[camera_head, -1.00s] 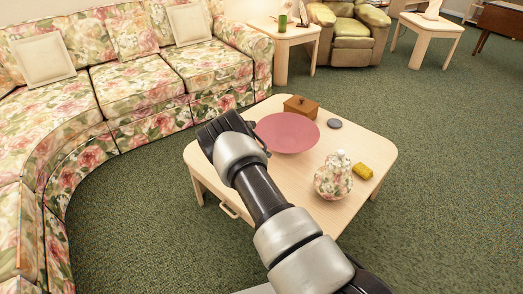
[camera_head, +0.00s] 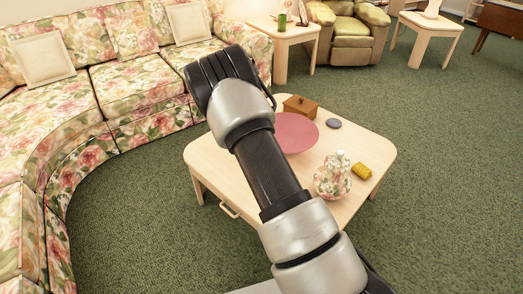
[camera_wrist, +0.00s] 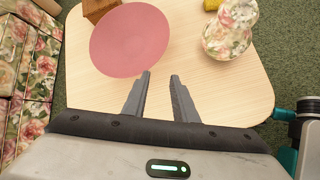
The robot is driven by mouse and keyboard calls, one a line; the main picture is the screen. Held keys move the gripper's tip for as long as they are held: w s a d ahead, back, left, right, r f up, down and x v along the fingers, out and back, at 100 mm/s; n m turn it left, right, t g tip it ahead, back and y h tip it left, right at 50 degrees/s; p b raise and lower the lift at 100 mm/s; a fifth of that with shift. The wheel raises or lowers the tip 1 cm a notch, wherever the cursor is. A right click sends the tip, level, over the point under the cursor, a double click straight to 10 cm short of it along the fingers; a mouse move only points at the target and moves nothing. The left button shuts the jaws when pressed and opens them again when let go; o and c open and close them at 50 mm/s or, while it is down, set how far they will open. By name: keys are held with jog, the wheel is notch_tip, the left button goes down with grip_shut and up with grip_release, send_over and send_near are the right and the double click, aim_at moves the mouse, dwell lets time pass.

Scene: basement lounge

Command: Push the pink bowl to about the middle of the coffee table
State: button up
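The pink bowl (camera_head: 297,133) stands on the light wood coffee table (camera_head: 208,160), toward its far left part, close to a brown wooden box. My arm hides part of the bowl in the head view. In the wrist view the whole pink bowl (camera_wrist: 130,40) shows, ahead and a little left of my fingers. My gripper (camera_wrist: 160,78) has its two fingers apart with a narrow gap and nothing between them. It appears above the table, and I cannot tell whether a fingertip touches the bowl's rim. The fingers are hidden in the head view.
A brown box (camera_head: 301,107), a dark round disc (camera_head: 333,123), a floral jar (camera_head: 333,176) and a yellow object (camera_head: 362,171) stand on the table. A floral sofa (camera_head: 110,80) curves around the left and back. Bare tabletop shows between bowl and jar.

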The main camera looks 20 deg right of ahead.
jog(key=s+a+r+m+y, duration=0.2)
jog(key=s+r+m, duration=0.3)
jog(key=s+r, duration=0.5)
jog(key=s+a+r+m+y, duration=0.15)
jog(key=s+r+m, duration=0.4)
jog(key=r, duration=0.75)
jog(key=s+a+r+m+t+y, duration=0.1)
jog(key=s+a+r+m, duration=0.2)
jog(key=s, duration=1)
jog(key=s+a+r+m+y, duration=0.2)
jog(key=s+a+r+m, duration=0.1)
jog(key=s, duration=1)
jog(key=shift+s+a+m+t, duration=0.3)
jog(key=shift+a+m+t, duration=0.1)
jog(key=shift+a+m, duration=0.65)
jog(key=shift+d+y, duration=0.2)
jog(key=shift+y, duration=0.05)
